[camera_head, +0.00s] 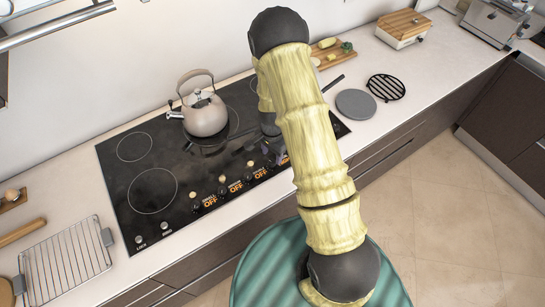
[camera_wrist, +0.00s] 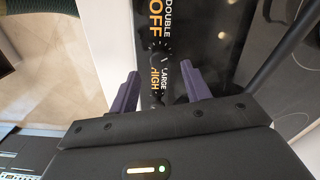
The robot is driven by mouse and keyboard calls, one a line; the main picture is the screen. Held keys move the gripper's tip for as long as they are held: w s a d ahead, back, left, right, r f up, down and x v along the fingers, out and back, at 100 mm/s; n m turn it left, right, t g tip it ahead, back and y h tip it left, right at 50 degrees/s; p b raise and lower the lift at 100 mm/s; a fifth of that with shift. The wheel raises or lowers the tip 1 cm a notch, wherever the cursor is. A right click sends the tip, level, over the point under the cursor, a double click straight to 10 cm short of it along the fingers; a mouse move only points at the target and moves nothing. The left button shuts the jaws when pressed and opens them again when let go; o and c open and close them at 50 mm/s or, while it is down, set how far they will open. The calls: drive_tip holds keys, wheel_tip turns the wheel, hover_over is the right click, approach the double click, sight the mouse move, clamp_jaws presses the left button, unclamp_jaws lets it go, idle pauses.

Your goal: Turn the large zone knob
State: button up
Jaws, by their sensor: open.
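A dark knob (camera_wrist: 158,52) with white tick marks shows just ahead, between the fingertips. I cannot tell whether the fingers touch it. In the head view, my gripper (camera_head: 271,148) is low over the right part of the black cooktop (camera_head: 135,180), largely hidden by my arm. Several knobs line the cooktop's front edge, some behind the arm.
A kettle (camera_head: 204,113) stands on the cooktop, left of my gripper. A pan lid or plate (camera_head: 356,104) and a round black trivet (camera_head: 386,87) lie on the counter to the right. A wire rack (camera_head: 67,263) lies at the left. The floor at right is clear.

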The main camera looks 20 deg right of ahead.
sight(272, 161)
drive_tip(key=shift+f+p, duration=0.45)
drive_tip(key=shift+f, duration=1.5)
drive_tip(key=c, duration=1)
